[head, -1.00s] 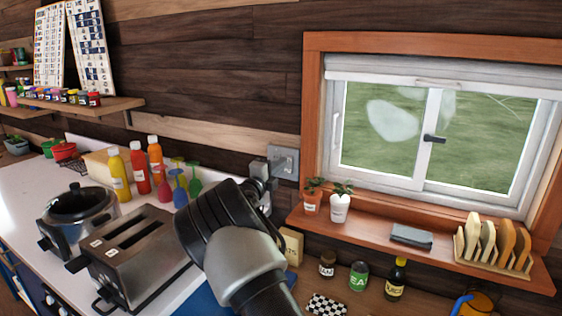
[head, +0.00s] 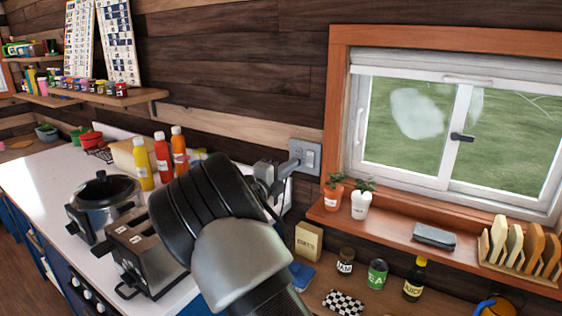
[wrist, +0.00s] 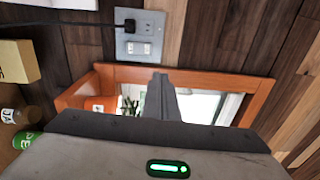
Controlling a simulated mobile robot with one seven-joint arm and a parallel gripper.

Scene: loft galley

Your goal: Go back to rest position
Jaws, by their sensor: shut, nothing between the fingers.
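My gripper (head: 268,178) is in the middle of the head view, raised in front of the wall beside the switch plate. In the wrist view its fingers (wrist: 160,95) are together with nothing between them. My arm hides part of the counter and the toaster's right side. In the head view I cannot tell whether the gripper touches the switch plate (head: 305,155). The plate also shows in the wrist view (wrist: 139,36), with a black plug and cord at its left, apart from the fingertips.
A toaster (head: 142,243) and a black-lidded pot (head: 100,205) stand on the white counter (head: 35,190), near several sauce bottles (head: 163,158). The window sill (head: 395,230) at right holds two small plants, a grey cloth and a rack (head: 520,262). Jars stand below.

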